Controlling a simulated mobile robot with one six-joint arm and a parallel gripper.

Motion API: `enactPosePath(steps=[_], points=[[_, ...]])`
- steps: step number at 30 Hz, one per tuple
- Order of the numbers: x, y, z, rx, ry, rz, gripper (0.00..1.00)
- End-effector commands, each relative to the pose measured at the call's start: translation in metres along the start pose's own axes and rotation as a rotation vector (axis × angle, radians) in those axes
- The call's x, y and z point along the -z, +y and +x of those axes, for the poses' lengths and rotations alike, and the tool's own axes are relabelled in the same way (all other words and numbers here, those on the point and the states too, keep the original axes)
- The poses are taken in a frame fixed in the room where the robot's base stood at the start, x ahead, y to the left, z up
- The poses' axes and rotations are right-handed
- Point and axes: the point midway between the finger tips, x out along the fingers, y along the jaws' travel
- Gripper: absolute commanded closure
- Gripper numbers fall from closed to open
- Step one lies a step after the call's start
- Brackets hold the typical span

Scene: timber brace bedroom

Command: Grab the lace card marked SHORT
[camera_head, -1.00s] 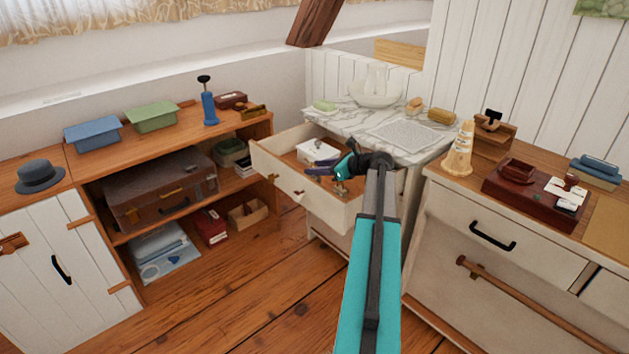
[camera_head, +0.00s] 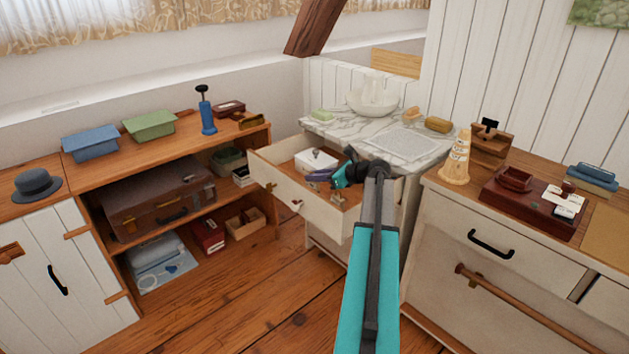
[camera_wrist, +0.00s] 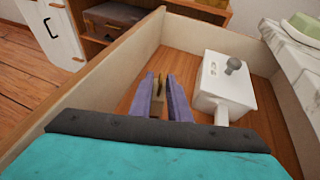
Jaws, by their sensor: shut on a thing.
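In the head view my gripper (camera_head: 319,176) is small and the held piece cannot be made out. A white box (camera_wrist: 224,85) with a grey knob stands on the drawer floor just right of the fingers; it also shows in the head view (camera_head: 316,160).
The drawer walls surround my gripper closely. A marble top (camera_head: 368,134) with a white basin (camera_head: 372,99) is above the drawer. A wooden shelf with a suitcase (camera_head: 158,197) stands left. A dresser with a dark red box (camera_head: 530,205) stands right. Open floor lies in front.

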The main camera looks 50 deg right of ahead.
Motion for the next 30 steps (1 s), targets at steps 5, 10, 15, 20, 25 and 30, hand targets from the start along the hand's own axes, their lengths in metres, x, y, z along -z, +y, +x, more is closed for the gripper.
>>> enactPosePath(steps=[5, 10, 15, 20, 25, 30], points=[[-0.017, 0.000, -0.007, 0.001, -0.001, -0.001, 1.00], [-0.041, -0.001, -0.017, 0.002, -0.002, -0.001, 1.00], [-0.065, 0.000, -0.027, 0.001, -0.001, -0.001, 1.00], [-0.081, -0.001, -0.034, 0.001, 0.000, -0.001, 1.00], [-0.089, 0.000, -0.037, 0.001, 0.000, 0.000, 1.00], [-0.089, 0.000, -0.037, 0.001, 0.000, 0.000, 1.00]])
